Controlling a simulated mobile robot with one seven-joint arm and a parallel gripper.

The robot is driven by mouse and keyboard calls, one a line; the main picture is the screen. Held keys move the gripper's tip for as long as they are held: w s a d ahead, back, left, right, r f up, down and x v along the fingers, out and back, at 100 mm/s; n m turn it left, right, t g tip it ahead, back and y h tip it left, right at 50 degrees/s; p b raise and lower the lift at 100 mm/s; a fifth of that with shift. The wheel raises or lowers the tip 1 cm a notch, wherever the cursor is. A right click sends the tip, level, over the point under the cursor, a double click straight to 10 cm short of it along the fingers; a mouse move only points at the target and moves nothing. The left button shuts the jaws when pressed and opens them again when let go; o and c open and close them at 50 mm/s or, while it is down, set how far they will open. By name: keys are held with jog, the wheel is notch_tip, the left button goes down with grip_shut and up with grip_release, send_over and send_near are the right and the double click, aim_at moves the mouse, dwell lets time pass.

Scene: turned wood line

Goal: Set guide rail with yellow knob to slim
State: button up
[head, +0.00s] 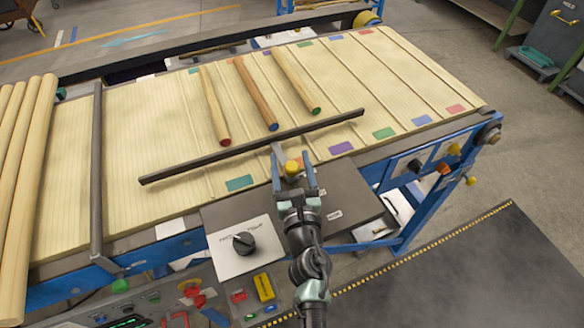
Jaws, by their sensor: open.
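The guide rail (215,156) is a long dark bar lying slantwise over the slatted wooden bed. A short grey arm joins it to the yellow knob (292,167) at the bed's near edge. My gripper (292,156) is open, with one blue finger to the left of the knob and one to the right. Gaps seem to show between the fingers and the knob, but contact is hard to judge. A dark plate (345,195) lies under the knob and carries small white labels (334,214), too small to read. My gripper hides part of the plate.
Three turned rods with red (213,110), blue (256,95) and green (296,82) ends lie beyond the rail. A dark crossbar (97,165) spans the bed at left. A black dial (243,243) and buttons sit at the near left.

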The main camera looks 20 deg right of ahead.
jog(key=b+v, duration=0.1)
jog(key=v, duration=1)
jog(key=shift+s+a+f, duration=0.15)
jog(key=shift+s, duration=0.05)
jog(key=shift+s+a+b, duration=0.15)
jog(key=shift+s+b, duration=0.25)
jog(key=shift+s, duration=0.3)
jog(key=w+a+r+m+t+h, duration=0.1)
jog(key=w+r+m+t+h, duration=0.15)
jog(key=r+m, duration=1.15)
jog(key=w+a+r+m+t+h, duration=0.1)
jog(key=w+r+m+t+h, duration=0.2)
jog(key=r+m, duration=1.15)
jog(key=s+a+r+m+t+y, duration=0.1)
jog(key=s+a+r+y, duration=0.1)
jog(key=r, duration=0.6)
jog(key=s+a+r+m+t+y, duration=0.2)
jog(key=s+a+r+y, duration=0.1)
jog(key=r, duration=0.6)
jog(key=s+a+r+m+t+y, duration=0.1)
jog(key=s+a+r+m+y, duration=0.1)
jog(key=a+r, duration=0.4)
notch_tip(320, 180, up, 3)
jog(key=shift+s+a+f+y, duration=0.2)
jog(key=shift+s+y, duration=0.4)
jog(key=shift+y, duration=0.65)
